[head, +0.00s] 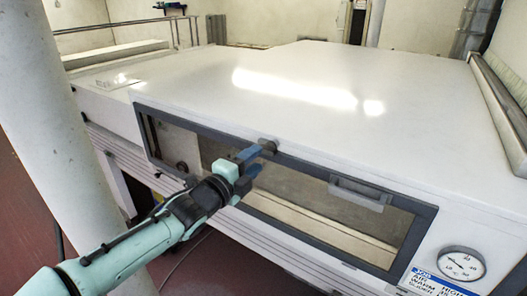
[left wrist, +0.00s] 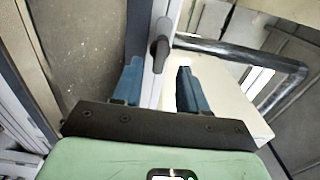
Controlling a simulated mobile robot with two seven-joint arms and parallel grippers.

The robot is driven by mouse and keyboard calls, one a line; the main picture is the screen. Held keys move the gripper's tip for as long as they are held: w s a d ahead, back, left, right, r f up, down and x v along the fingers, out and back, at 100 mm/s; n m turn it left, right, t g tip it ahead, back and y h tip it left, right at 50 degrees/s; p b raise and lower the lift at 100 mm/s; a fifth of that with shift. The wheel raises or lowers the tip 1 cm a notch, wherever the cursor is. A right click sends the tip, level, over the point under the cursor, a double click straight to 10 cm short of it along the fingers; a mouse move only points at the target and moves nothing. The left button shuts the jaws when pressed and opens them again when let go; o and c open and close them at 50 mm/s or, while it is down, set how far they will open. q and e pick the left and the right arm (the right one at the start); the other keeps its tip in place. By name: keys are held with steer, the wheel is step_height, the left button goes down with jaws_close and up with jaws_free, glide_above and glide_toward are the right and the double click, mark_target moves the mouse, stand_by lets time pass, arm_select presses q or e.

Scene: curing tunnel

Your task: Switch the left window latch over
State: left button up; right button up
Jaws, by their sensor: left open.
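The long dark-framed window (head: 330,171) is set in the front of the white tunnel housing. A small dark latch (head: 268,144) sits at the upper edge of its frame, and it also shows in the left wrist view (left wrist: 159,48) as a dark grey lever with a rounded end. My left gripper (head: 255,158) is at this latch. In the left wrist view its two blue fingers (left wrist: 158,78) are apart, with the lever between and just beyond their tips. I see no clear contact. The right gripper is out of view.
A grey pull handle (head: 360,191) projects from the window's right part. A round gauge (head: 462,264) and a blue-and-white label are at the lower right. A thick white post (head: 60,130) stands at the left. The housing's broad top (head: 290,85) is clear.

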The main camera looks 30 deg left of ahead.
mark_target(265, 152)
arm_select(q)
steer(key=w, duration=0.4)
steer(key=shift+w+d+p, duration=0.15)
steer(key=shift+w+p, duration=0.2)
steer(key=shift+w, duration=0.05)
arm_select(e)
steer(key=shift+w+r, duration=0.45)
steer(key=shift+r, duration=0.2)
arm_select(q)
jaws_close()
